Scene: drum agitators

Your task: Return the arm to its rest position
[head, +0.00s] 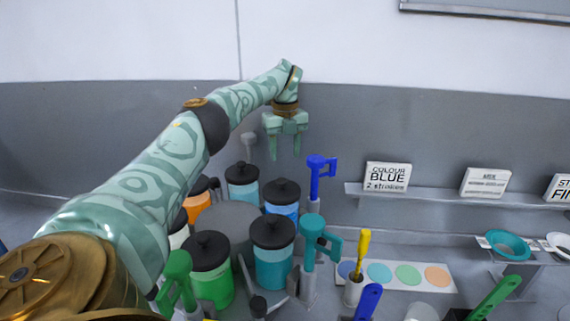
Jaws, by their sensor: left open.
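My left arm reaches in from the lower left, pale green with swirl markings and brass joints. My left gripper (286,146) hangs at its end with the fingers pointing down. It is open, with nothing between its fingers. It is above and behind the group of drums and touches nothing that I can see. The drums have black lids: a green one (211,284), a teal one (272,262), a blue one (284,208), a light blue one (242,188) and an orange one (195,202). My right gripper does not show.
Upright agitator handles stand by the drums: blue (316,175), teal (311,235) and green (177,275). A shelf at right holds a "COLOUR BLUE 2 strokes" sign (387,177). A colour-spot strip (444,284) and a yellow-handled tool (362,252) are at front right. Grey wall stands behind.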

